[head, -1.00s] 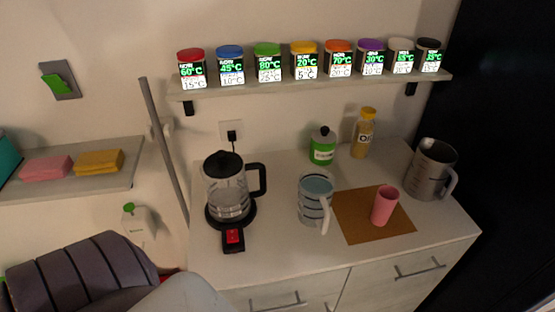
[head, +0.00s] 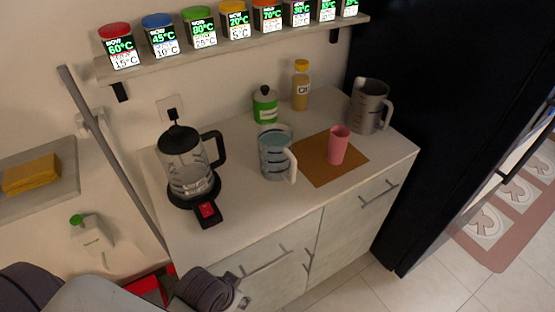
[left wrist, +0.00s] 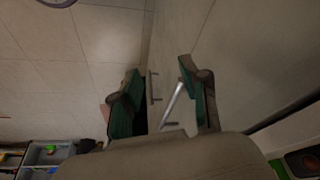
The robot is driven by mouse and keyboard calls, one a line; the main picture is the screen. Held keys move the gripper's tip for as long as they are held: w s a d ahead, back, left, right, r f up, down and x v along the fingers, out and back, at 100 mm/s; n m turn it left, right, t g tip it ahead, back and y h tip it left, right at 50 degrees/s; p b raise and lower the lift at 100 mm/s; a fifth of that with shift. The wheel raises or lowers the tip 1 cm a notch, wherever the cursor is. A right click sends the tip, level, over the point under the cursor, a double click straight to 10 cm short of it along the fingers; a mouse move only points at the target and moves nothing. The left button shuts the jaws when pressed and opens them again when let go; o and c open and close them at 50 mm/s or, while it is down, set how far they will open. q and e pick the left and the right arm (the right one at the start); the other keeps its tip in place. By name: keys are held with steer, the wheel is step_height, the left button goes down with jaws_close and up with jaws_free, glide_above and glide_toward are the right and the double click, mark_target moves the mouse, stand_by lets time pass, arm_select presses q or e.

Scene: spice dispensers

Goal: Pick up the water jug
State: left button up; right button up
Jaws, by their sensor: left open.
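The water jug (head: 274,155) is clear with dark bands, pale blue water inside and a white handle. It stands upright on the white counter in the head view, left of an orange-brown mat. My left gripper (left wrist: 160,92) shows in the left wrist view with its two green-padded fingers apart and nothing between them. Cabinet handles show beyond the fingers. The jug is not visible in the left wrist view. My left gripper's fingers are not visible in the head view, so its distance to the jug cannot be told. My right gripper is not in view.
A kettle (head: 184,165) on its base stands left of the jug. A pink cup (head: 339,146) sits on the mat (head: 318,178), and a metal pitcher (head: 368,108) stands beyond. A green jar (head: 265,107) and oil bottle (head: 301,88) stand behind. A shelf (head: 210,52) with several spice dispensers hangs above.

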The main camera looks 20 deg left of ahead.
arm_select(q)
steer(key=w+a+r+m+t+h, duration=0.3)
steer(key=w+r+m+t+h, duration=0.3)
steer(key=w+r, duration=1.45)
steer(key=n+t+h+p, duration=0.1)
steer(key=h, duration=0.1)
glide_above(293, 184)
steer(key=s+a, duration=0.3)
steer(key=s, duration=0.1)
steer(key=shift+w+f, duration=0.25)
steer(key=shift+f, duration=0.9)
steer(key=shift+y, duration=0.3)
steer(key=p+x, duration=0.2)
steer(key=x, duration=0.3)
steer(key=shift+w+f, duration=0.25)
steer(key=shift+w, duration=0.1)
steer(key=shift+s, duration=0.1)
steer(key=shift+c, duration=0.9)
jaws_close()
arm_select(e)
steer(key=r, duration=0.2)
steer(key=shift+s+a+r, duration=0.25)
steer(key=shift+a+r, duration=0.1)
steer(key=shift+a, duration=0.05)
